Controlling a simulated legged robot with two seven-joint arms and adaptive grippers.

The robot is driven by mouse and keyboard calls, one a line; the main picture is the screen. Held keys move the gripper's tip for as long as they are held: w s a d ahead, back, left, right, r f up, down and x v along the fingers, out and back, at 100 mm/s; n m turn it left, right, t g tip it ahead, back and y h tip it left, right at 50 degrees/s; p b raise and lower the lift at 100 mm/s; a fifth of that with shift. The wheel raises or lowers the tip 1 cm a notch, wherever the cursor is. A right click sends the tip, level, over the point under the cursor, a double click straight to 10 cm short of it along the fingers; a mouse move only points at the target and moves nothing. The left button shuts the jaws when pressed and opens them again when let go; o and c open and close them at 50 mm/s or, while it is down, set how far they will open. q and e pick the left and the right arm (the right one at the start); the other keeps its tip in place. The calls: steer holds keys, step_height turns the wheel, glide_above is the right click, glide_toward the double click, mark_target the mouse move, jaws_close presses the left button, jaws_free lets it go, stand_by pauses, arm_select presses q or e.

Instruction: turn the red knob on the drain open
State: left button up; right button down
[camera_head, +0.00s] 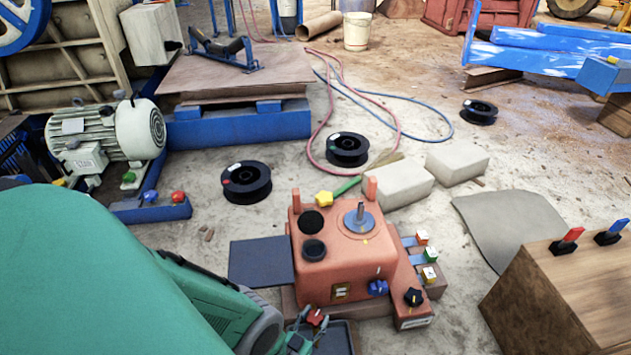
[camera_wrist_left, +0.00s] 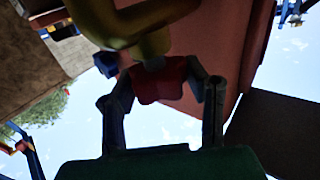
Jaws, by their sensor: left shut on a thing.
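The red knob (camera_wrist_left: 160,82) sits on the end of a brass-coloured drain fitting (camera_wrist_left: 135,25) in the left wrist view. My left gripper (camera_wrist_left: 165,95) is shut on the knob, with one finger on each side of it. In the head view my left gripper (camera_head: 308,328) is low in the middle, at the front of the orange machine housing (camera_head: 340,255). Only a small part of the red knob (camera_head: 316,318) shows there between the fingers. The drain fitting is hidden in the head view. My right gripper is in neither view.
A blue knob (camera_head: 378,287) and a black knob (camera_head: 413,297) are on the housing, right of my gripper. A dark flat plate (camera_head: 262,262) juts out on its left. A wooden box (camera_head: 565,295) with red and blue levers stands at the right.

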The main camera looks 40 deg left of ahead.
mark_target(315, 317)
arm_select(q)
steer(key=shift+s+y, duration=0.1)
steer(key=shift+y, duration=0.2)
steer(key=o, duration=1.2)
steer(key=shift+r, duration=4.9)
